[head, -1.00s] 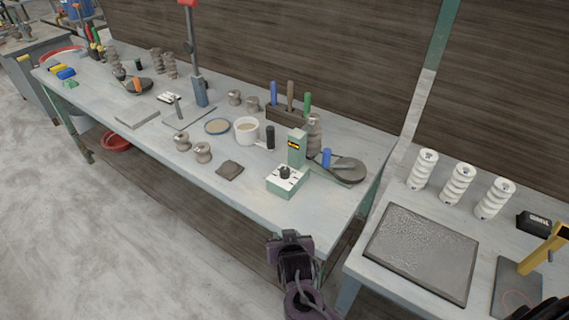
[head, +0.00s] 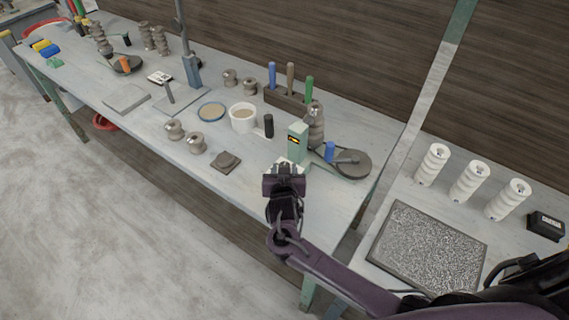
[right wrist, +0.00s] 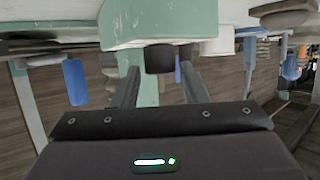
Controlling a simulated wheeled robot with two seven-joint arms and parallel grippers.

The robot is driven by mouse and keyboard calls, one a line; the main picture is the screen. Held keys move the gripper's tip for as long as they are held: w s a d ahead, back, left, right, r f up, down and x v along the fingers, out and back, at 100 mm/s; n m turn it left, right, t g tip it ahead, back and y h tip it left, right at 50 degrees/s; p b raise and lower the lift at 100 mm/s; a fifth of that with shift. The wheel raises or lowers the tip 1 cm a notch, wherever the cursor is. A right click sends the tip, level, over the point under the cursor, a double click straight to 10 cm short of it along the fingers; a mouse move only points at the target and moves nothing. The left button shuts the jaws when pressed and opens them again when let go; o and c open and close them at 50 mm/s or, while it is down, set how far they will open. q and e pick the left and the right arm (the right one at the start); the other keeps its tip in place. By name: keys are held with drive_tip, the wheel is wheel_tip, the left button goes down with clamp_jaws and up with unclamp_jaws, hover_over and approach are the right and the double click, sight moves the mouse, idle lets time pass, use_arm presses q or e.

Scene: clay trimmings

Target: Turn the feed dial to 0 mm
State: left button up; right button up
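The feed dial is a black knob (right wrist: 160,58) on a pale green box with a white top. In the head view my right gripper (head: 284,172) hides the knob and most of the box; a strip of the white top (head: 291,161) and the green upright (head: 298,143) show behind it. In the right wrist view, which looks upside down, the gripper's two fingers (right wrist: 160,75) are apart, one on each side of the knob, with visible gaps. The knob's pointer and scale cannot be read. My left gripper is out of view.
A round grey disc with a blue handle (head: 330,151) stands just right of the box. A dark clay slab (head: 226,162), a white cup (head: 243,118) and a tool block (head: 285,99) are nearby. White coils (head: 470,181) stand on the right table.

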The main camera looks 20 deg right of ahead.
drive_tip(key=shift+x, duration=1.15)
drive_tip(key=shift+w+f, duration=0.1)
drive_tip(key=shift+w, duration=0.05)
drive_tip(key=c, duration=0.7)
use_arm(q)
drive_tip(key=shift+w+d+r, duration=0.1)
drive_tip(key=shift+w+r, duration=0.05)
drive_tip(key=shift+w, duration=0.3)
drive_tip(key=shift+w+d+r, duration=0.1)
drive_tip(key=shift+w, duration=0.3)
